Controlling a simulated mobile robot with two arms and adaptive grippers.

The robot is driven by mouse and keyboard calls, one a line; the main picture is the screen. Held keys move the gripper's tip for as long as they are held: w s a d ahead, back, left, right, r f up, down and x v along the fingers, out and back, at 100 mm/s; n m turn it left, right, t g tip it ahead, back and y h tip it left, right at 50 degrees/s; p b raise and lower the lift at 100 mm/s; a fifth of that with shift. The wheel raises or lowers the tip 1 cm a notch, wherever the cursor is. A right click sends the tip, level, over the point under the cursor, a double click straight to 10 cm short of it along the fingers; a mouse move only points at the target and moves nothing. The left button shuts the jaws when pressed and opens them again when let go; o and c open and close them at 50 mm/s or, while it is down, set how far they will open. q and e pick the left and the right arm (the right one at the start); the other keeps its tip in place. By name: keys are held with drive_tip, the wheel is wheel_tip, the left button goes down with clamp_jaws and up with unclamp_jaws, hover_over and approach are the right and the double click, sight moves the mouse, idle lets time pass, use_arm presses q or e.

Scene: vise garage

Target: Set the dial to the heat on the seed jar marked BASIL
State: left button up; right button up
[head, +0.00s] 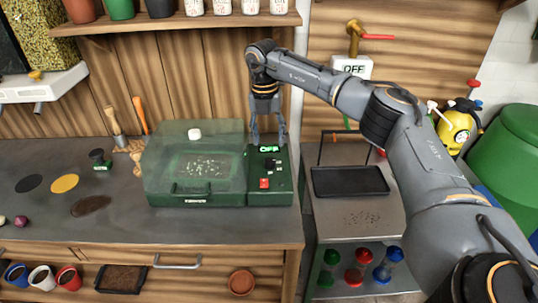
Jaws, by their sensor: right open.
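A green propagator box with a clear lid (195,165) stands on the grey bench. Its control panel (284,186) is at its right end, with a lit display reading OFF (269,149), a dark dial (271,163) below it and a red switch (264,183). My right gripper (268,138) points down, open and empty, with its fingers at the panel's back edge around the display. I cannot tell whether they touch it. White seed jars (222,6) stand on the shelf, cut off by the top edge; their labels are too small to read. My left gripper is out of view.
A wooden shelf (180,24) with pots overhangs the bench. A brass valve with a red handle (376,37) and an OFF sign (352,68) is on the wall. A metal cart (355,225) with a black tray (349,181) stands at right.

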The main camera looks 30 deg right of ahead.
hover_over(270, 161)
drive_tip(key=f, duration=0.4)
drive_tip(key=shift+w+a, duration=0.15)
drive_tip(key=shift+w, duration=0.05)
wheel_tip(270, 161, down, 2)
drive_tip(key=shift+f+p, duration=0.25)
drive_tip(key=shift+p, duration=0.2)
drive_tip(key=shift+s+f, duration=0.1)
drive_tip(key=shift+f, duration=0.6)
drive_tip(key=shift+c, duration=0.6)
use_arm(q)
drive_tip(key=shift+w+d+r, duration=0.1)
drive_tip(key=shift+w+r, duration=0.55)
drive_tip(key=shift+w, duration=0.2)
use_arm(e)
drive_tip(key=c, duration=1)
